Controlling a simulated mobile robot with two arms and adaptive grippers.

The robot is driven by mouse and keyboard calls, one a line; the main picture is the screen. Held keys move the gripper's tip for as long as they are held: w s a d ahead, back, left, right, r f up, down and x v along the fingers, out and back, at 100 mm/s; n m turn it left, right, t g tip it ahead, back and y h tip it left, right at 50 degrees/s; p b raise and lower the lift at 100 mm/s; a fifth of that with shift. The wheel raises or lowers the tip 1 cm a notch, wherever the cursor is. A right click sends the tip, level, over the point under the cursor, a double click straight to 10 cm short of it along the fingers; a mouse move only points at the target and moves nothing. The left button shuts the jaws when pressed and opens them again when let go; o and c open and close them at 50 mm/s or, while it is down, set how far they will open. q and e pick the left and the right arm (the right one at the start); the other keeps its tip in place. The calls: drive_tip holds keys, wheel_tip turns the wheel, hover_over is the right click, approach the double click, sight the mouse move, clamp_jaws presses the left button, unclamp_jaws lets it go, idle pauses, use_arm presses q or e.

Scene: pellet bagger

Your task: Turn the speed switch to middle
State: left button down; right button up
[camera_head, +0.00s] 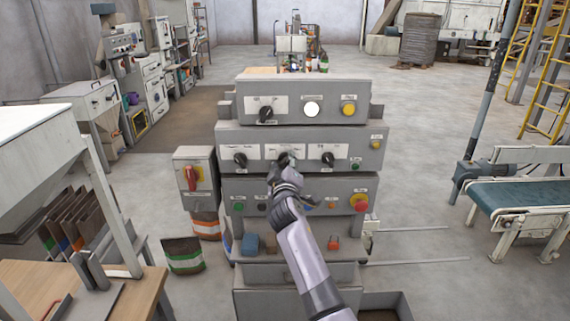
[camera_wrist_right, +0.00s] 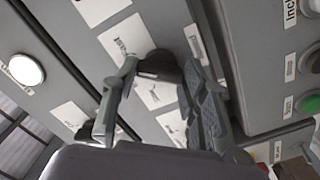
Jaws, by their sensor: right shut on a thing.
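The grey control console (camera_head: 228,134) stands straight ahead with a row of three black rotary switches on its middle panel. My right gripper (camera_head: 285,168) reaches up to the middle switch (camera_head: 286,157) of that row and is shut on it. In the right wrist view the dark knob (camera_wrist_right: 160,65) sits between the two fingers (camera_wrist_right: 158,82), against a white label plate. The label text is too small to read for sure, and the knob's pointer is largely hidden by the fingers. The left switch (camera_head: 240,160) and right switch (camera_head: 328,159) are untouched. My left gripper is not in view.
The upper panel holds another black switch (camera_head: 266,114), a white lit button (camera_head: 311,109) and a yellow button (camera_head: 348,109). Below are several buttons and a red emergency stop (camera_head: 359,202). A red-handled switch box (camera_head: 194,176) is at the left, a conveyor (camera_head: 520,198) at the right.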

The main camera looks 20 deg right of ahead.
drive_tip(key=n+p, duration=0.1)
drive_tip(key=n, duration=0.3)
drive_tip(key=shift+a+f+n+p, duration=0.1)
drive_tip(key=shift+n+p, duration=0.5)
drive_tip(key=shift+n, duration=1.2)
drive_tip(key=o, duration=1)
drive_tip(key=shift+o, duration=0.8)
